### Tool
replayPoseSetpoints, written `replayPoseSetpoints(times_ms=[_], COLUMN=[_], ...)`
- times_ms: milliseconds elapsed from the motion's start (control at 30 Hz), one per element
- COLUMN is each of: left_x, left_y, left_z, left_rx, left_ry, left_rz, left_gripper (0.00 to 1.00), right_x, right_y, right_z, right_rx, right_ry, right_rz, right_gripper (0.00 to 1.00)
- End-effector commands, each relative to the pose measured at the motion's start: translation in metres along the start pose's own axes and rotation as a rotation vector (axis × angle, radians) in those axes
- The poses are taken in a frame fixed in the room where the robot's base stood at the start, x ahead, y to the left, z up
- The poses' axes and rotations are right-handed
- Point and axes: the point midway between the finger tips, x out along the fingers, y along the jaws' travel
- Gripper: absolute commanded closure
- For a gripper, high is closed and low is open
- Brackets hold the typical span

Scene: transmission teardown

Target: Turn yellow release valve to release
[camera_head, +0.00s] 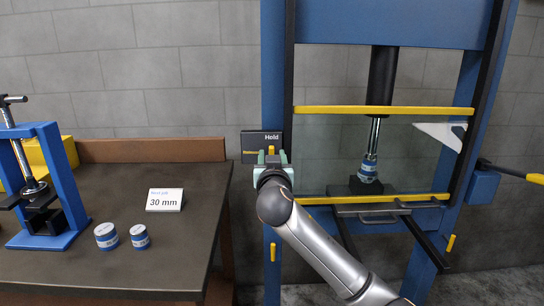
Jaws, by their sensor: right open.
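A dark panel (247,139) with the word "Hold" is mounted on the left blue post of the press. A small yellow valve handle (271,150) shows upright at the panel, just below the word. My right gripper (271,156) is at the panel, with its open fingertips around or just in front of the yellow handle. Whether the fingers touch the handle cannot be told. The gripper body hides the lower part of the panel. My left gripper is not in view.
A dark table (130,262) at left carries a small blue press (52,180), two blue-and-white cylinders and a "30 mm" card (164,200).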

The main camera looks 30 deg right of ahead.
Motion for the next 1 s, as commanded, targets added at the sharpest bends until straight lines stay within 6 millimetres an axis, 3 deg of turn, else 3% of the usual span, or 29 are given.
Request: replayPoseSetpoints(times_ms=[333,767,1000], left_x=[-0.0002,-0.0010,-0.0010], left_y=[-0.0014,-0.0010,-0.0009], left_z=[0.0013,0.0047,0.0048], left_rx=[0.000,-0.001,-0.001], left_ry=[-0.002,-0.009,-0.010], left_rz=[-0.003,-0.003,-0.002], left_gripper=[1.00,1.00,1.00], right_x=[0.0030,0.0028,0.0028], right_y=[0.0000,0.0001,0.0001], right_z=[-0.0001,0.0000,0.0002], right_rx=[0.001,0.000,0.000], right_ry=[0.000,0.000,0.000], right_rz=[-0.001,0.000,0.000], right_gripper=[0.53,1.00,1.00])
